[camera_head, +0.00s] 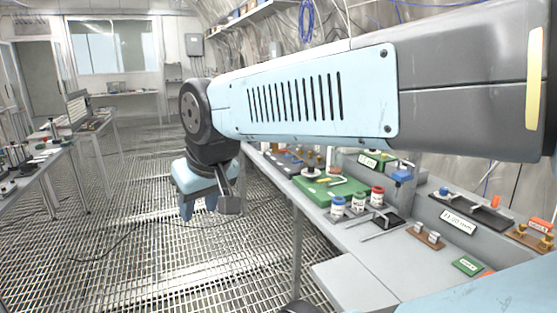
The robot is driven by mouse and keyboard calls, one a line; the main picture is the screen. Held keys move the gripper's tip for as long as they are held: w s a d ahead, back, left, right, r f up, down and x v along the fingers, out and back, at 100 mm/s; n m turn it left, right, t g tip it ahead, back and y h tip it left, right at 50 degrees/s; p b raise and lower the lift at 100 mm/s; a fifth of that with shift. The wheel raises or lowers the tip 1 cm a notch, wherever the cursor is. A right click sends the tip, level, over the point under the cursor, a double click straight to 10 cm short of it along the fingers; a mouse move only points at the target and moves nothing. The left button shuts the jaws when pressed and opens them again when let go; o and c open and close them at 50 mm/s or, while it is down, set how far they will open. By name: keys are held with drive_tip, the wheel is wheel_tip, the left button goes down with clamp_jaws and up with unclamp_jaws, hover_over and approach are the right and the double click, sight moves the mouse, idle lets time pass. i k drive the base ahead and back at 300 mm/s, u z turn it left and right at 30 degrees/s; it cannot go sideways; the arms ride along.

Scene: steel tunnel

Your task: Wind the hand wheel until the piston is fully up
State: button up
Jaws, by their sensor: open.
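My gripper (208,208) hangs at the end of my arm, over the grated floor and left of the right-hand bench. It points down, is open and holds nothing visible. It is apart from everything on the bench. I cannot surely pick out the hand wheel or the piston. A green-based device (345,190) with a small round pale part on top stands on the bench, right of my gripper. It may be the wheel's unit, but it is too small to tell. My arm hides part of the bench and the wall behind it.
The right-hand bench (340,236) carries several small jars, a dark tray (387,219), labelled grey blocks and small fittings. Another bench (30,165) with a monitor stands at the left. The grated floor (130,240) between them is clear except for a thin cable.

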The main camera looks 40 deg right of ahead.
sight(311, 172)
drive_tip(key=z, duration=0.3)
drive_tip(key=i, duration=0.95)
drive_tip(key=z, duration=0.5)
